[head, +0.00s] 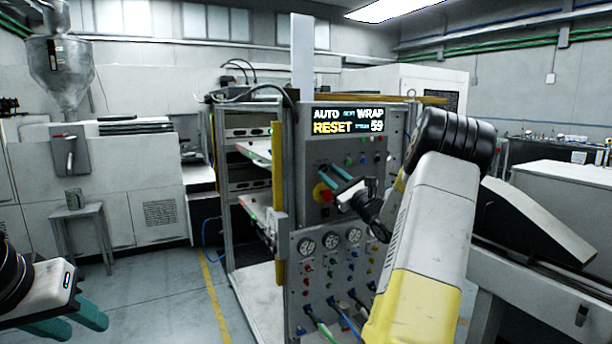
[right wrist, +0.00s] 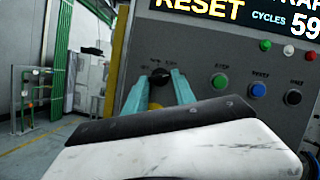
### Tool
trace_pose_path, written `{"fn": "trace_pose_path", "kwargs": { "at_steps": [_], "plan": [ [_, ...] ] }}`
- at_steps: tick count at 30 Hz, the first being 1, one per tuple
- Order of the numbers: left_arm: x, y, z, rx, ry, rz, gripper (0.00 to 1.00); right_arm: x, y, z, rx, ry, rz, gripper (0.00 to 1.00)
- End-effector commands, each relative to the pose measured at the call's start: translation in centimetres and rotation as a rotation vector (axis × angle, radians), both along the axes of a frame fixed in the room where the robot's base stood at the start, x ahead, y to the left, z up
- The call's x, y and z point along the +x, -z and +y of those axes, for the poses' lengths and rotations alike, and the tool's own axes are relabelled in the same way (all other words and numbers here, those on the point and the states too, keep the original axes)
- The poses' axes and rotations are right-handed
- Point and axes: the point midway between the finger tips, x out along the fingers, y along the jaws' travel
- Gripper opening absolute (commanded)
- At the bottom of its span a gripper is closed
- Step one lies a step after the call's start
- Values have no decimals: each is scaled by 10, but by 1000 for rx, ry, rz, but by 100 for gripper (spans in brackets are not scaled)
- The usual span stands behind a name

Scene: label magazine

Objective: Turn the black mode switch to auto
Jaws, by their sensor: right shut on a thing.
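The black mode switch (right wrist: 160,76) is on the grey control panel (right wrist: 228,50), with small labels above it that are too blurred to read. My right gripper (right wrist: 159,82) has its teal fingers on both sides of the switch and is shut on it. In the head view the right gripper (head: 328,178) reaches the panel from the right, and its fingers hide the switch. Which way the switch points is unclear. The panel's display (head: 348,121) reads AUTO, WRAP, RESET and 59. My left gripper (head: 84,322) is open and empty at the lower left, away from the panel.
A red stop button on a yellow base (head: 322,193) sits just below the right fingers. Gauges (head: 330,240) and hoses are lower down.

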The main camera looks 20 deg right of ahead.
Motion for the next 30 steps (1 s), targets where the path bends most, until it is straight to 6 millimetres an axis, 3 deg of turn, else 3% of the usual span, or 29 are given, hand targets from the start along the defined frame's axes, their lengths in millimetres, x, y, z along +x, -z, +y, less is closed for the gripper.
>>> {"fn": "trace_pose_path", "kwargs": {
  "at_steps": [16,17,20,30],
  "plan": [
    [0,0,0,0,0,0,36,0,2,0,28,1,7,0],
    [0,0,0,0,0,0,36,0,2,0,28,1,7,33],
    [0,0,0,0,0,0,36,0,2,0,27,1,6,53],
    [0,0,0,0,0,0,36,-2,1,0,27,0,4,53]
  ]
}}
